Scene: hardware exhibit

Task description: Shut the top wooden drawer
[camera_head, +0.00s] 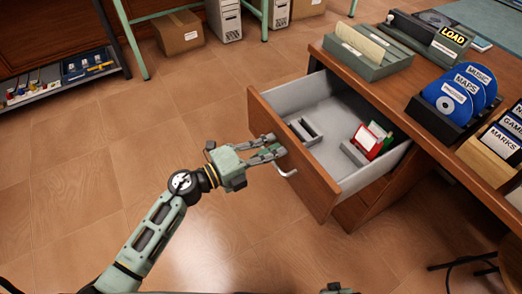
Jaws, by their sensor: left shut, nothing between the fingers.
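The top wooden drawer (297,172) of the desk stands pulled out, with its grey-lined inside showing. A curved metal handle (285,167) is on its wooden front. My left gripper (277,147) is shut and empty, with its fingertips at the outer face of the drawer front, just above the handle. I cannot tell whether they touch the wood.
The drawer holds red and green cards (368,139) and a small grey holder (305,130). The desk top (415,95) carries a file tray (368,52) and a disc rack (440,113). A cardboard box (178,33) stands at the back. The floor left of the drawer is clear.

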